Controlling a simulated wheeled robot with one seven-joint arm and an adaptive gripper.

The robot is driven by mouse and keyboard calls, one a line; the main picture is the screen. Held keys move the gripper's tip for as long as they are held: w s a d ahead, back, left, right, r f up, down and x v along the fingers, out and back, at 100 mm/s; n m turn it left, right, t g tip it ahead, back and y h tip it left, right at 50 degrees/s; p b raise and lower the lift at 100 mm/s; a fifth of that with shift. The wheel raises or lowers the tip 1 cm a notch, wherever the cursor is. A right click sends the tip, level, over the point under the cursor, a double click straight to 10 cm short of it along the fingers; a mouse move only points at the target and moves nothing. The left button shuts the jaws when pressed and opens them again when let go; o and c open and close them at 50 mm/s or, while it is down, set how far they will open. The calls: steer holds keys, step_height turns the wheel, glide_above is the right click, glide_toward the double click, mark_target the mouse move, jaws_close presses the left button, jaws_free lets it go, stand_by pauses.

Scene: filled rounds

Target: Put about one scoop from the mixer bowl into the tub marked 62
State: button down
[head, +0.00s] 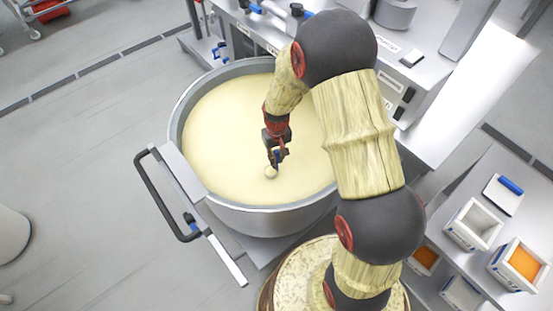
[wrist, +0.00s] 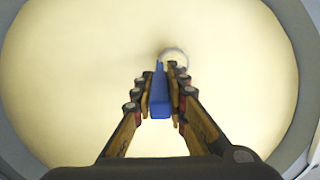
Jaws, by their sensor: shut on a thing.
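The mixer bowl (head: 178,125) is a large grey metal bowl of pale cream mass, left of centre in the head view. Its rim (wrist: 300,60) also rings the wrist view. My gripper (head: 277,154) is over the middle of the bowl, pointing down, its fingers shut on the blue handle (wrist: 159,95) of a scoop. The scoop's round end (head: 270,172) is at the cream surface and looks pale; a faint ring (wrist: 175,56) marks it in the wrist view. I cannot tell how deep it sits or how full it is. No number 62 is readable on any tub.
At the lower right, a grey bench holds a pale, seemingly empty tub (head: 473,227), an orange-filled tub (head: 518,264) and a white pad with a blue item (head: 509,187). More tubs are partly hidden by my arm. A black-handled bar (head: 165,205) juts from the bowl's left side.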

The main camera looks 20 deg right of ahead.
step_height(320, 180, up, 16)
steer(key=p, duration=1)
steer(key=shift+r, duration=0.25)
stand_by(0.8)
steer(key=shift+f, duration=0.1)
